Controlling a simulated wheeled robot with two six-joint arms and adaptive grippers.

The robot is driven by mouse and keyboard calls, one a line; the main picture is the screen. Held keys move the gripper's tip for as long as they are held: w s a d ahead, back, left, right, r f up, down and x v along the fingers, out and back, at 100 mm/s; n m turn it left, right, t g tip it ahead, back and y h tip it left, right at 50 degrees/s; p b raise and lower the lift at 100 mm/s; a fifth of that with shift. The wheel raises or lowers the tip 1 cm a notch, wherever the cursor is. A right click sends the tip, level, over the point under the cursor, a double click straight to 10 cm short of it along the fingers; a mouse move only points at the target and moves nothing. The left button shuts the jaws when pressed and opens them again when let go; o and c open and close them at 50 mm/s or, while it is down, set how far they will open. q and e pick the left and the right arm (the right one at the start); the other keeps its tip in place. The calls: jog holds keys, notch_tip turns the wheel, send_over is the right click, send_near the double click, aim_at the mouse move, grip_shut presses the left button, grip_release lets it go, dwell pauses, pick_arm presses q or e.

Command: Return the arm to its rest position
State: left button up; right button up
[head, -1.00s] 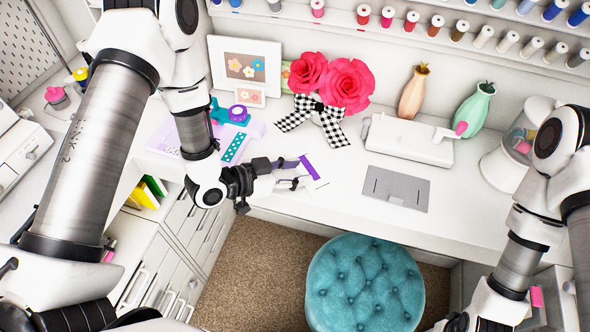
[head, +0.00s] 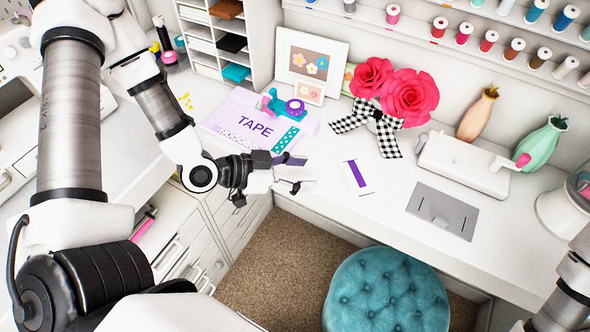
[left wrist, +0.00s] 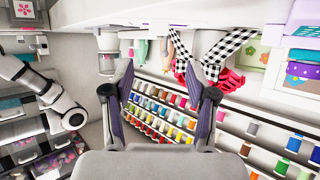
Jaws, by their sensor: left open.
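My left gripper (head: 297,173) is in the head view, over the front edge of the white desk (head: 345,219). Its two fingers are spread with nothing between them. The left wrist view also shows the fingers (left wrist: 160,74) apart and empty, with thread racks behind them. My left arm reaches in from the left, bent at the elbow. Part of my right arm (head: 565,295) shows at the lower right of the head view; its gripper is out of the picture.
A white card with a purple strip (head: 357,173) lies right of my left gripper. A TAPE mat (head: 252,122) lies behind it. Red paper flowers (head: 409,95), a white trimmer (head: 462,164) and a grey plate (head: 443,212) are farther right. A teal stool (head: 387,295) stands in front.

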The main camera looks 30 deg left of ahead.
pick_arm(q)
jog(key=shift+v, duration=0.75)
jog(key=shift+d, duration=0.1)
jog(key=s+f+n+g+y+b, duration=0.1)
jog(key=s+f+g+y, duration=0.15)
jog(key=s+f, duration=0.4)
jog(key=s+d+f+n+g+y+b, duration=0.1)
jog(key=s+f+g+y, duration=0.15)
jog(key=f, duration=0.75)
jog(key=s+f+n+g+y+b, duration=0.1)
jog(key=s+f+g+b, duration=0.15)
jog(key=s+f, duration=0.4)
jog(key=a+n+y, duration=0.1)
jog(key=n, duration=0.1)
jog(key=a+f+n+g+y, duration=0.1)
jog(key=a, duration=0.1)
jog(key=a+f+n+g+y+p, duration=0.1)
jog(key=n, duration=0.1)
jog(key=shift+s+a+f+n, duration=0.25)
jog(key=shift+n, duration=0.05)
